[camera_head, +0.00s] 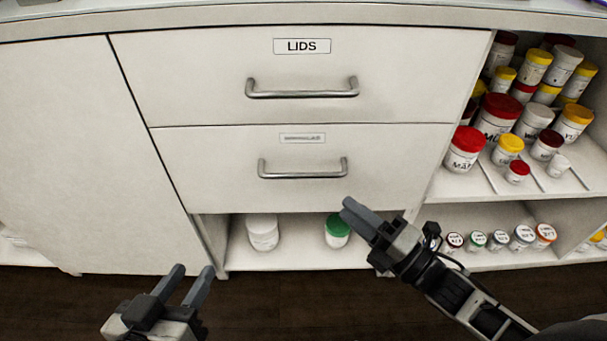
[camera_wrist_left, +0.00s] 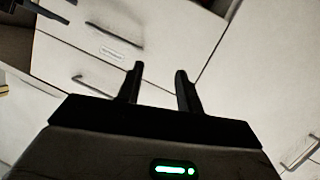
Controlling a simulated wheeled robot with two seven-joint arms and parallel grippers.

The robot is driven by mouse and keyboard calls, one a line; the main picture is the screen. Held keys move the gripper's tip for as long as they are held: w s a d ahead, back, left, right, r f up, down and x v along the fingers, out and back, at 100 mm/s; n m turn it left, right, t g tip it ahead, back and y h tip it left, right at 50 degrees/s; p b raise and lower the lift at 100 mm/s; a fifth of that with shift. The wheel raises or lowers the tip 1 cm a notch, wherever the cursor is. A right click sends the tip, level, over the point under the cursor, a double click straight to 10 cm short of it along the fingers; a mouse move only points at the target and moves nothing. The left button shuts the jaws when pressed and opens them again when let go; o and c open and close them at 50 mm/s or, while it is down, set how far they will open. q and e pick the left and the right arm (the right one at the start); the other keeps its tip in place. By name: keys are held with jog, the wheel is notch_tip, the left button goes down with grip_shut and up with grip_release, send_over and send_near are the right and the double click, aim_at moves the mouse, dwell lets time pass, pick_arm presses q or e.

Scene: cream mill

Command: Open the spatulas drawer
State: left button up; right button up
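The lower drawer (camera_head: 215,165) is shut, under the shut LIDS drawer (camera_head: 200,85). Its small label (camera_head: 302,138) is too blurred to read for certain. Its metal bar handle (camera_head: 302,174) is free, with no gripper on it. My left gripper (camera_head: 189,277) is open and empty, low and left of the handle.
A white jar (camera_head: 263,232) and a green-lidded jar (camera_head: 337,232) stand on the shelf below the drawers. Shelves with several lidded jars (camera_head: 500,115) are at the right. A plain cabinet panel (camera_head: 80,150) is at the left. Dark floor (camera_head: 270,300) lies in front.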

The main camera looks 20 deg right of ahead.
aim_at(305, 176)
jog(key=b+x, duration=0.2)
jog(key=x, duration=1)
jog(key=shift+w+f, duration=0.1)
pick_arm(q)
jog(key=shift+w+d+r+n+h, duration=0.25)
jog(key=shift+d+n+h, duration=0.15)
jog(key=shift+h, duration=0.1)
pick_arm(e)
grip_shut()
